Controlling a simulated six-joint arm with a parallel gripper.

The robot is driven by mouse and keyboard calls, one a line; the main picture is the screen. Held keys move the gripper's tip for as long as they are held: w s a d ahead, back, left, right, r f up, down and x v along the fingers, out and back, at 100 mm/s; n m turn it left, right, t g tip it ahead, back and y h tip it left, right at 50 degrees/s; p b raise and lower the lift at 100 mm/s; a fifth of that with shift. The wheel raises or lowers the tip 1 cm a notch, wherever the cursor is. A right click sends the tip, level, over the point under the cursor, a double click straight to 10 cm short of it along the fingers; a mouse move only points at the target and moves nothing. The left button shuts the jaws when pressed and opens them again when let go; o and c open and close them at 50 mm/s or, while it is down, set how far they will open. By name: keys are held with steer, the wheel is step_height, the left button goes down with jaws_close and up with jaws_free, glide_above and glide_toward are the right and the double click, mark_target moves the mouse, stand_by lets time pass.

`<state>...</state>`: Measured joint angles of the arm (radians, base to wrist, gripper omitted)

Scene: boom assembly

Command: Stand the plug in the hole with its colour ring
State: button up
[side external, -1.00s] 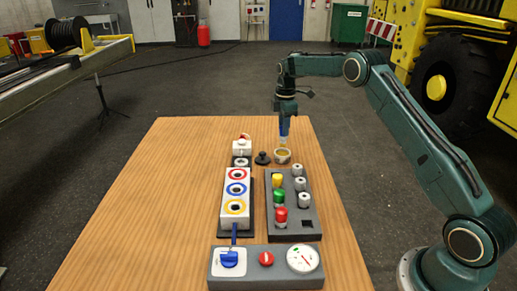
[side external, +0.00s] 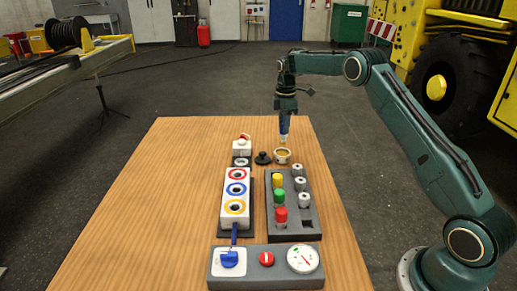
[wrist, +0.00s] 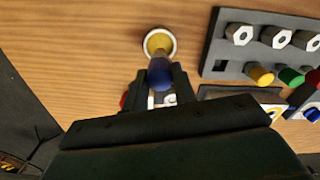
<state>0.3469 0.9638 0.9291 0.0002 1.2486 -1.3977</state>
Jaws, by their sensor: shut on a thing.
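Yellow (side external: 278,180), green (side external: 279,195) and red (side external: 281,215) plugs stand in a dark grey rack. A white block (side external: 235,218) to the left bears holes with a red ring (side external: 237,174), a blue ring (side external: 236,188) and a yellow ring (side external: 236,207); no plug shows in these holes. My gripper (side external: 284,127) is shut on a blue-handled tool (wrist: 160,73), away from the plugs at the table's far end. The tool points down just above a round pot (side external: 282,150) with yellowish contents, also in the wrist view (wrist: 174,42). Whether its tip touches the contents is unclear.
Several grey hex-headed pieces (side external: 300,184) stand along the rack's right side. A black knobbed piece (side external: 263,158) sits left of the pot. A panel (side external: 215,268) with a blue lever, red knob and gauge lies at the front. The table's left side is clear.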

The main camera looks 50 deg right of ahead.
steer(key=s+a+r+n, duration=0.2)
steer(key=a+n, duration=0.1)
steer(key=a, duration=1)
steer(key=s+a+r+n, duration=0.3)
steer(key=a, duration=1.1)
steer(key=shift+s+a+r, duration=0.15)
steer(key=shift+s+a, duration=0.15)
steer(key=shift+s, duration=0.05)
steer(key=shift+f, duration=2.4)
steer(key=shift+f, duration=1.65)
steer(key=o, duration=1)
